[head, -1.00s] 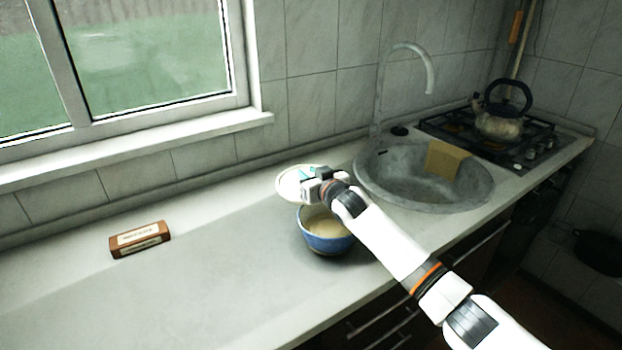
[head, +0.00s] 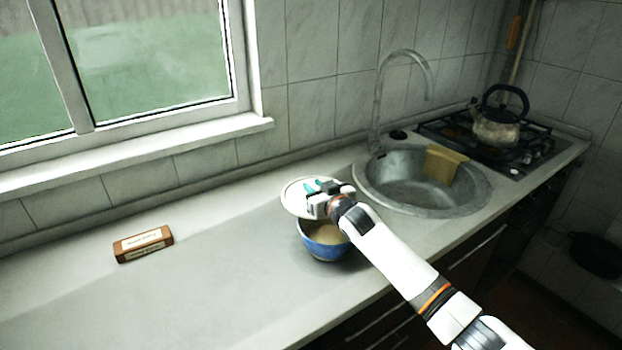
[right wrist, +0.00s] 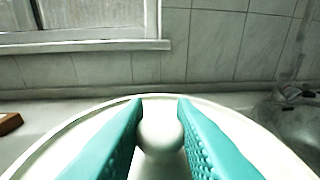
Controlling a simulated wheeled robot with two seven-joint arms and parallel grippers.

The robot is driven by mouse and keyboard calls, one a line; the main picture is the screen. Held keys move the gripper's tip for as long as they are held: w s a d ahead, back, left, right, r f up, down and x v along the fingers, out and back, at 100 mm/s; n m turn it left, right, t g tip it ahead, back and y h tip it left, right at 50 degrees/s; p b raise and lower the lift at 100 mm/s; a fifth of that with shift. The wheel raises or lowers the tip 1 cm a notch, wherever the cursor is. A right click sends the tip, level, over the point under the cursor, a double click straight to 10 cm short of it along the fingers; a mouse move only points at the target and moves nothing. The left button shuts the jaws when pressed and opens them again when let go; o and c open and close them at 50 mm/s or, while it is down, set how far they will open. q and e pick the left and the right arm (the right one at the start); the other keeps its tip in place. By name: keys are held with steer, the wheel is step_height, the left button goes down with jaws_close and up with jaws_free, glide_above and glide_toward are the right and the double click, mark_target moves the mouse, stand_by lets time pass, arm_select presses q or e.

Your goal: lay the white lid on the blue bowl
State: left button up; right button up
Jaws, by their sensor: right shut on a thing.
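The white lid (head: 294,198) is held in my right gripper (head: 313,188), above the far side of the blue bowl. In the right wrist view the lid (right wrist: 75,130) fills the lower part, and its round knob (right wrist: 160,133) sits between the teal fingers of my right gripper (right wrist: 160,125). The blue bowl (head: 322,250) stands upright on the counter, with its pale inside partly showing. The lid and my gripper hide the bowl's far rim. I cannot tell the gap between lid and bowl. My left gripper is not in view.
A brown box (head: 143,244) lies on the counter (head: 215,285) at the left. A kettle (head: 497,130) stands on the stove (head: 535,150) beyond.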

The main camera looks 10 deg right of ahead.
steer(key=shift+d+f+p+v, duration=0.1)
steer(key=shift+f+p+v, duration=0.1)
steer(key=shift+p+v, duration=0.75)
steer(key=shift+d+f+p+v, duration=0.15)
steer(key=shift+p+v, duration=0.45)
steer(key=shift+v, duration=0.65)
steer(key=shift+d+f+p+v, duration=0.1)
steer(key=shift+f+p+v, duration=0.2)
steer(key=shift+p+v, duration=0.7)
steer(key=shift+s+f+b, duration=0.1)
steer(key=shift+f+b, duration=1.1)
steer(key=shift+f, duration=0.15)
steer(key=o, duration=1.5)
steer(key=shift+o, duration=0.2)
steer(key=shift+r, duration=0.15)
steer(key=shift+r+p, duration=1.65)
steer(key=shift+p, duration=0.2)
